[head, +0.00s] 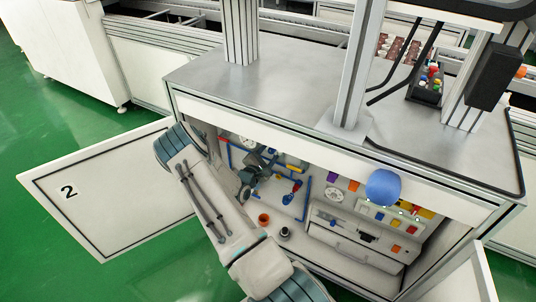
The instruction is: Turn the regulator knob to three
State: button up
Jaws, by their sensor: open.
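My gripper (266,164) is inside the open cabinet, in front of the left part of its back panel (318,187). Its jaws are open and I see nothing between them. A white round dial with dark marks (335,195) is on the panel, to the right of my gripper and apart from it. Another round white face (247,143) is at the upper left, partly hidden by my arm. I cannot tell which part is the regulator knob. No numbers on the dials can be read at this size.
Blue pipes (307,193) run on the panel near my gripper. An orange cup (264,218) and a small black part (285,233) are low in the cabinet. A blue rounded object (383,187) is at the cabinet's upper front edge. A door marked 2 (110,200) stands open at left.

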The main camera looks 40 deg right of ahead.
jog(key=p+v, duration=0.1)
jog(key=v, duration=1.3)
jog(key=shift+w, duration=0.1)
